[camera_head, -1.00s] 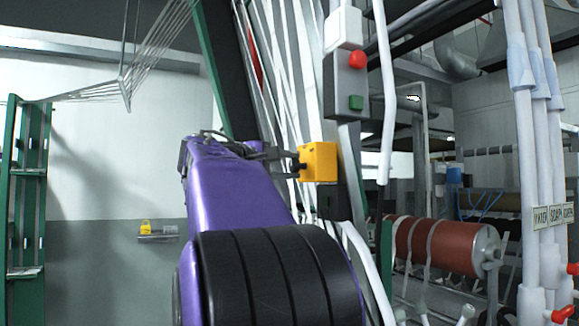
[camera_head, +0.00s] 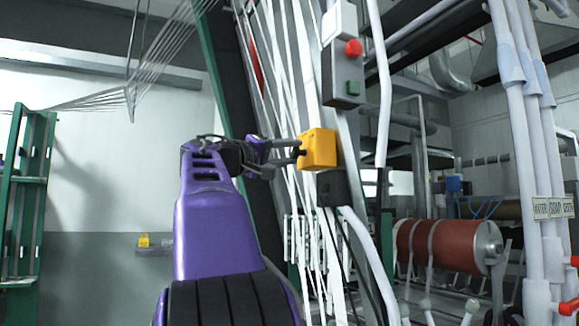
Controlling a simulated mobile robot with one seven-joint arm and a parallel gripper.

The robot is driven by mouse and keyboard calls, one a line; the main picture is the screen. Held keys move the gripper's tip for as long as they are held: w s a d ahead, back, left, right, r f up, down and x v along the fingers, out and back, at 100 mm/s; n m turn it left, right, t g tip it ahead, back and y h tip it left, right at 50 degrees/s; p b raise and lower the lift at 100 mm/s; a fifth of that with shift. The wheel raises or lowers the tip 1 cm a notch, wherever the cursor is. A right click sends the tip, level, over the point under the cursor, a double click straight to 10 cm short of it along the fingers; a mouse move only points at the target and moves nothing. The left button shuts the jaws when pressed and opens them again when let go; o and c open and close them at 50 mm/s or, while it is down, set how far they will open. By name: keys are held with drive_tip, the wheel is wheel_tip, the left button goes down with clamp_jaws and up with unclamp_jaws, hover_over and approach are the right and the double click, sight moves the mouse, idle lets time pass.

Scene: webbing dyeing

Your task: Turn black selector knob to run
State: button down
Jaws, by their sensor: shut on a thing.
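The yellow switch box (camera_head: 318,150) is fixed to the machine frame near the middle of the view. The black selector knob (camera_head: 301,152) sticks out of its left side and is small and partly hidden by my fingers. My gripper (camera_head: 297,147) reaches in from the left and is shut on the knob, with its fingertips close to the box face. Which way the knob points cannot be made out, and no run mark is readable.
A grey control box (camera_head: 343,75) with a red button and a green button is above the yellow box. White pipes (camera_head: 528,150) stand at right, near a reddish roller (camera_head: 440,246). White webbing strands hang behind my gripper. A green rack (camera_head: 22,200) is at far left.

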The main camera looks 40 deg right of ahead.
drive_tip(key=shift+m+g+b, duration=0.35)
drive_tip(key=shift+m+g, duration=0.05)
drive_tip(key=shift+m, duration=0.8)
drive_tip(key=shift+h, duration=0.3)
drive_tip(key=shift+c, duration=2.3)
unclamp_jaws()
drive_tip(key=shift+a, duration=0.1)
drive_tip(key=v, duration=1.7)
drive_tip(key=shift+a, duration=0.2)
drive_tip(key=shift+w, duration=0.15)
